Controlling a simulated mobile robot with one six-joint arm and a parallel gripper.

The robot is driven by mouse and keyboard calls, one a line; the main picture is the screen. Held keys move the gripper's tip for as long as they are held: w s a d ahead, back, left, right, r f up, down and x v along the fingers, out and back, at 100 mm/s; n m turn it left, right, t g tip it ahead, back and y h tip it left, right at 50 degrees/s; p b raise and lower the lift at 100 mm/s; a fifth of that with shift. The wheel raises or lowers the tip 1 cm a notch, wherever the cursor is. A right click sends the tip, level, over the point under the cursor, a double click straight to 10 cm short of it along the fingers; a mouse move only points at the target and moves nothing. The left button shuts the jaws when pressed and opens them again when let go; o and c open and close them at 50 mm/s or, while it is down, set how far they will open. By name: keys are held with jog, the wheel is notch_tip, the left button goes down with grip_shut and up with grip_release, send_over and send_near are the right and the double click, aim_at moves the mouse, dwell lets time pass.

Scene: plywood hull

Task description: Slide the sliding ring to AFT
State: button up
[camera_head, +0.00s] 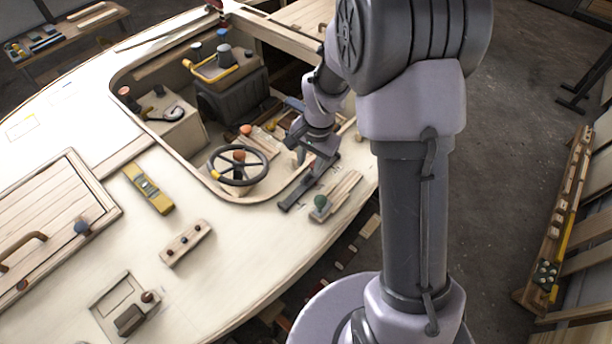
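My gripper (312,150) reaches down from the arm to the right edge of the cockpit opening, beside the steering wheel. A short dark rail (292,201) lies on the pale deck and runs from lower left up to my gripper. I cannot make out the sliding ring; my gripper and wrist cover the rail's upper end. No AFT label can be read. The fingers are small and dark against the rail, so I cannot tell whether they are open or shut, or touching anything.
The steering wheel (238,166) is left of my gripper. A slatted wooden block (343,192) with a green knob (320,202) lies just right of the rail. An orange-topped lever (246,130) stands inside the cockpit. The deck at lower centre is clear.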

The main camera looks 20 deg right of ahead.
aim_at(306, 177)
jog(key=f, duration=0.2)
jog(key=f+b, duration=0.1)
jog(key=f, duration=0.2)
jog(key=shift+w+a+f, duration=0.25)
jog(key=shift+f, duration=0.05)
grip_shut()
dwell(1.0)
